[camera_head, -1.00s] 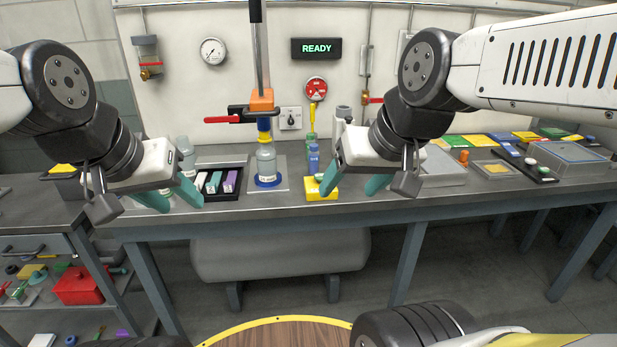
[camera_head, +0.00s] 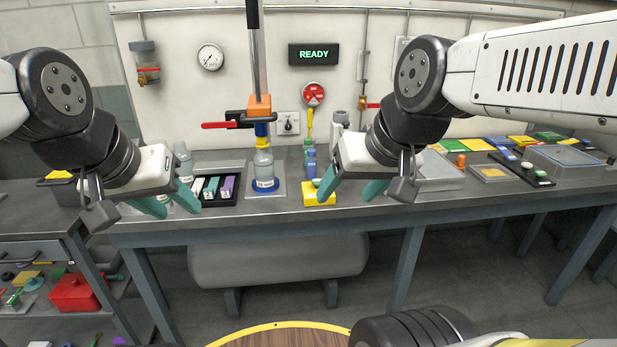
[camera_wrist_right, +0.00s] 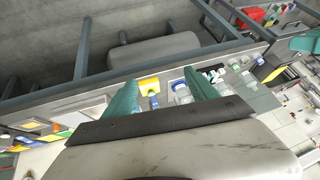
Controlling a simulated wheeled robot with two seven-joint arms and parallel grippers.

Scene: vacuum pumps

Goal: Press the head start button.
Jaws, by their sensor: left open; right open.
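My left gripper (camera_head: 173,208) is open and empty at the bench's front edge, left of the black tray. The panel sign (camera_head: 314,54) reads READY.
A bottle (camera_head: 264,166) stands under a press with a red handle (camera_head: 219,125). A black tray (camera_head: 212,202) holds several coloured pieces. A red button on a round plate (camera_head: 313,94) is on the wall. Blue bottles stand behind the yellow box. Grey lidded cases lie to the right.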

